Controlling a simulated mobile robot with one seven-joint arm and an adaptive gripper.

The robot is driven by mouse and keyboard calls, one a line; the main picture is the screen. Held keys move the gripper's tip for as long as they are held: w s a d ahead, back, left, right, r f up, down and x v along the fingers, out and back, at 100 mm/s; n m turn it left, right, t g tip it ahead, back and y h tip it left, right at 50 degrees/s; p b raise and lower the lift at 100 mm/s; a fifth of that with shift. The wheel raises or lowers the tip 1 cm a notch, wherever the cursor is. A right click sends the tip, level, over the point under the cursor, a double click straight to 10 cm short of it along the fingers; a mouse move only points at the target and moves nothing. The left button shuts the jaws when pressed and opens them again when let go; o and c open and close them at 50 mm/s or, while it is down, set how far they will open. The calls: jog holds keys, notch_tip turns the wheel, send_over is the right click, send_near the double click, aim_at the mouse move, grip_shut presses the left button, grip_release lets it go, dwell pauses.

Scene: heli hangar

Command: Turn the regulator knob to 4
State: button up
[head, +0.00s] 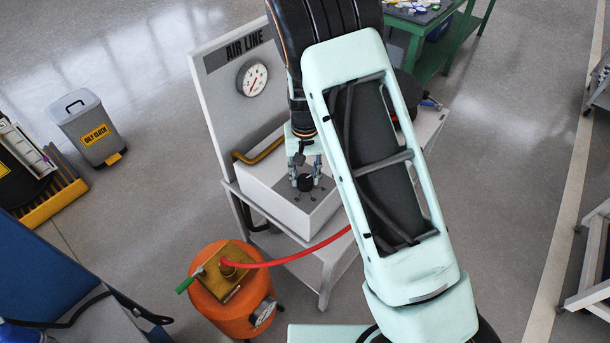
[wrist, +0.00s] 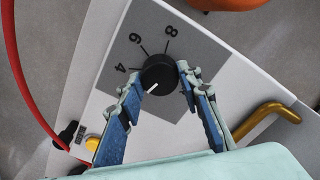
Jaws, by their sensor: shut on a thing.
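The regulator knob (wrist: 160,72) is black and round with a white pointer line, on a grey dial plate (wrist: 118,48) printed with 4, 6 and 8. The pointer aims to the lower left in the wrist view, away from the 4 and on the side opposite the 6. Any mark there is hidden by a finger. My gripper (wrist: 158,77) has its blue-padded fingers on either side of the knob, shut on it. In the head view my gripper (head: 304,168) reaches down onto the knob (head: 305,183) on the white box top.
An AIR LINE panel with a gauge (head: 252,78) stands behind the box. A bent brass pipe (wrist: 268,116), a yellow button (wrist: 92,143) and a red hose (head: 290,257) are nearby. An orange tank (head: 232,300) stands in front.

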aim_at(305, 179)
jog(key=shift+m, duration=0.4)
jog(key=m, duration=0.3)
jog(key=shift+m, duration=0.4)
jog(key=m+p, duration=0.1)
jog(key=m, duration=0.4)
dwell(0.4)
jog(key=o, duration=1.2)
jog(key=shift+c, duration=0.2)
jog(key=shift+r, duration=0.1)
notch_tip(305, 179, up, 12)
